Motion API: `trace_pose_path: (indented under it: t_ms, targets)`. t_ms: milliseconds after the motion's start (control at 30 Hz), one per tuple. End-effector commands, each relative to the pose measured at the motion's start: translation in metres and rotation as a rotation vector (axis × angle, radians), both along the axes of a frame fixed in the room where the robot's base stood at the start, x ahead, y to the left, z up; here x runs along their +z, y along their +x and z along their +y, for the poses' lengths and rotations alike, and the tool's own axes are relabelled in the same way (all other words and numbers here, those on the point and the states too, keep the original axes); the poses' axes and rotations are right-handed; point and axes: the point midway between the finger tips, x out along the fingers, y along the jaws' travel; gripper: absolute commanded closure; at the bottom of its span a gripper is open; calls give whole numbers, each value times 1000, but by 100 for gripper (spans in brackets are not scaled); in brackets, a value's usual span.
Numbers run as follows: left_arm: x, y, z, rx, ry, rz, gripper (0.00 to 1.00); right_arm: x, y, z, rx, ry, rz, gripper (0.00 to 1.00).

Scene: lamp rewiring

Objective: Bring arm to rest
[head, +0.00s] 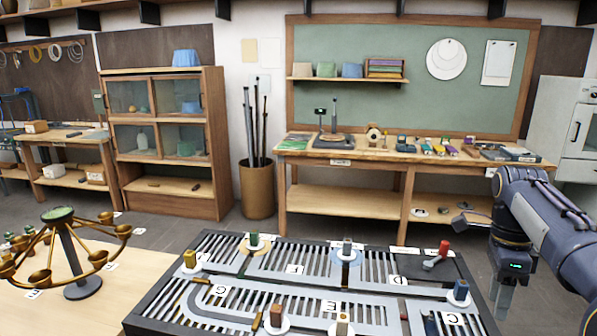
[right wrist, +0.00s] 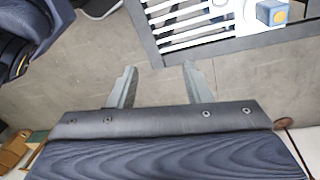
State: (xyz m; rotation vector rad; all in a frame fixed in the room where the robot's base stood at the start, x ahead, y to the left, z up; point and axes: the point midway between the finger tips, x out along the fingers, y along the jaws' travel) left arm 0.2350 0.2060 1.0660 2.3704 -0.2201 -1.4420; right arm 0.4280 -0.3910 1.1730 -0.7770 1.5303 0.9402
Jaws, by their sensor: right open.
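My right arm (head: 545,215) comes in from the right edge of the head view. My right gripper (head: 503,297) points down beside the right edge of the black slatted board (head: 470,278). In the right wrist view the two fingers of the right gripper (right wrist: 158,82) stand apart with nothing between them, over grey floor. The board's corner (right wrist: 165,52) shows beyond the fingers there. My left gripper is not in view.
The board carries lettered tags and coloured blocks, including a red one (head: 444,248) and a blue one (head: 461,290). A brass lamp (head: 72,250) stands on the wooden table (head: 130,270) at left. A workbench (head: 400,155) stands behind. Floor between is clear.

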Motion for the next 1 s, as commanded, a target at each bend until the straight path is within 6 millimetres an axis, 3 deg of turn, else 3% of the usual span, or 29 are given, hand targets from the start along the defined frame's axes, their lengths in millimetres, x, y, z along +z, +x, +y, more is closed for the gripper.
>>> trace_pose_path:
  t_ms: [133,233,400,600,800,1000]
  targets:
    - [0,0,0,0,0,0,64,-10,-29,13,264,128,-120,55]
    - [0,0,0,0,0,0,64,-19,-55,34,520,202,-250,55]
    - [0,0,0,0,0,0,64,-40,-112,96,1073,214,-532,55]
    - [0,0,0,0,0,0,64,-77,-168,158,1603,37,-734,55]
    - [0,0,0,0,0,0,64,-104,-191,183,1844,-100,-775,55]
    - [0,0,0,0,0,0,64,-106,-192,185,1864,-114,-777,55]
